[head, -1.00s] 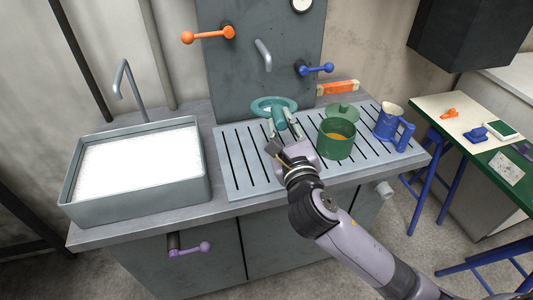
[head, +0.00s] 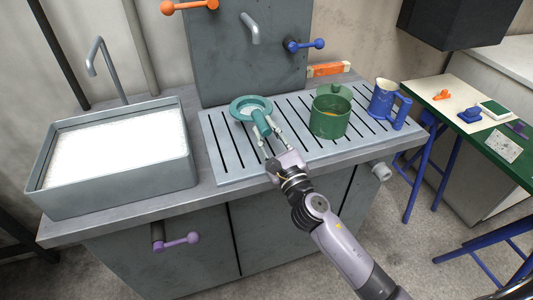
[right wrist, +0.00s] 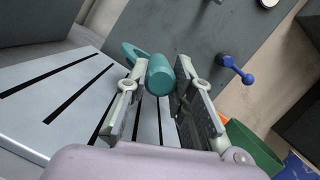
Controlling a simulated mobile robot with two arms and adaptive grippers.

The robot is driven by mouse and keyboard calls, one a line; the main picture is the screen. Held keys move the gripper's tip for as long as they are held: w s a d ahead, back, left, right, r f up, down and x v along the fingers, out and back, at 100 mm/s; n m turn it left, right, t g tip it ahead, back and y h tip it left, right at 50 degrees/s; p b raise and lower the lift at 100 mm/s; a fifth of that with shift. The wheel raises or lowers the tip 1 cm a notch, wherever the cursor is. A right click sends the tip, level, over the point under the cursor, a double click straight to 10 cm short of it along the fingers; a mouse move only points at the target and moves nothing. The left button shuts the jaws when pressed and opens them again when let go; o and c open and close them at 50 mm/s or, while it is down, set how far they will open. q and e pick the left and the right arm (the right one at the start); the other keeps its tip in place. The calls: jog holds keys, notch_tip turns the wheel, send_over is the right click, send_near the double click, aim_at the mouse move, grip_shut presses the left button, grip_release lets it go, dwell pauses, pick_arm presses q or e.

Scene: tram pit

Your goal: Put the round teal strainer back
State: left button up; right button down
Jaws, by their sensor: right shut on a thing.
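The round teal strainer (head: 250,108) is over the left back part of the grey slotted drainboard (head: 228,160), with its handle toward me. I cannot tell whether it touches the board. My right gripper (head: 268,132) is shut on the strainer's thick teal handle. In the right wrist view the handle (right wrist: 159,76) sits between the two fingers, and part of the ring shows beyond it. My left gripper is not in view.
A green pot (head: 330,118) and a blue jug (head: 382,98) stand on the right of the board. A sink of white foam (head: 115,155) is at left. The grey panel (head: 250,60) with orange and blue levers rises behind. The board's front left is clear.

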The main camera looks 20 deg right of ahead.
jog(key=shift+f, duration=0.4)
notch_tip(320, 180, down, 4)
jog(key=shift+r+b, duration=0.15)
jog(key=shift+b, duration=1.1)
jog(key=shift+f+b, duration=0.3)
jog(key=shift+f, duration=0.1)
jog(key=c, duration=1.4)
grip_release()
jog(key=shift+r, duration=0.1)
